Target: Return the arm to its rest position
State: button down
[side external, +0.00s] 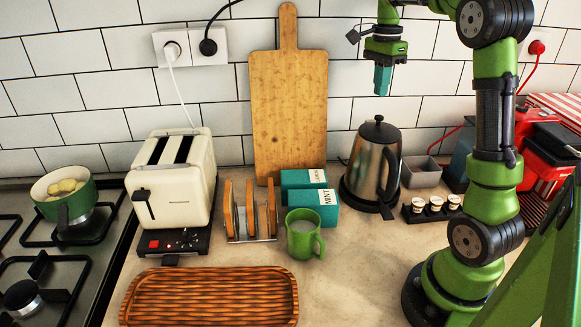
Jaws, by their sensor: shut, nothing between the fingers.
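My gripper (382,80) hangs in the air at the upper middle of the side external view, with its teal fingers pointing down. The fingers are shut and hold nothing. In the picture it is above the steel kettle (372,168), with a visible gap between the fingertips and the kettle lid. My green arm rises on the right side, bends at the top and reaches left to the gripper.
A wooden board (288,105) leans on the tiled wall. Below stand a cream toaster (172,180), toast rack (249,212), teal boxes (312,205), green mug (303,236) and wooden tray (210,297). A red machine (548,140) stands right. Bare counter (355,270) shows in front.

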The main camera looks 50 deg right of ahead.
jog(key=s+a+f+n+t, duration=0.1)
jog(key=s+a+n+t, duration=0.3)
jog(key=a+n, duration=0.5)
jog(key=s+a+f+n+t+y, duration=0.1)
jog(key=a+n, duration=0.8)
jog(key=a, duration=1)
jog(key=s+f+t, duration=0.1)
jog(key=s+t, duration=0.1)
jog(key=s, duration=0.1)
jog(key=shift+s+a+t+y, duration=0.15)
jog(key=shift+a+t+y, duration=0.15)
jog(key=shift+t, duration=0.1)
